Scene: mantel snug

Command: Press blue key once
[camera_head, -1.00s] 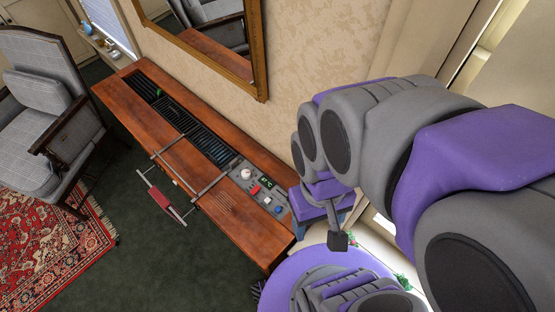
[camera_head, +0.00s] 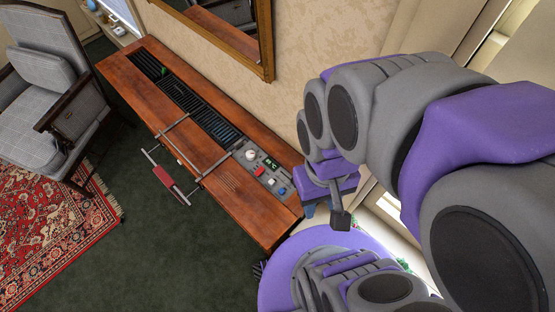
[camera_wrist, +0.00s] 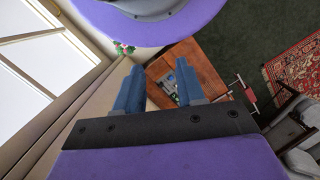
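The blue key (camera_head: 282,191) is a small button near the right end of a control panel (camera_head: 262,170) set into a long wooden mantel unit. A red key (camera_head: 260,170), a white knob (camera_head: 251,155) and a small green-lit display (camera_head: 271,162) are on the same panel. My gripper (camera_wrist: 158,82) is open and empty, with two blue fingers apart in the wrist view. The panel (camera_wrist: 172,83) shows small between them, partly hidden. In the head view, my gripper is to the right of the panel, apart from the blue key and mostly hidden by my wrist.
The wooden unit (camera_head: 222,184) has a dark slatted vent and a metal rail with a red grip (camera_head: 163,177) along its front. A framed mirror (camera_head: 262,48) hangs above. A grey armchair (camera_head: 40,95) and red rug (camera_head: 60,235) are left. Dark carpet is clear in front.

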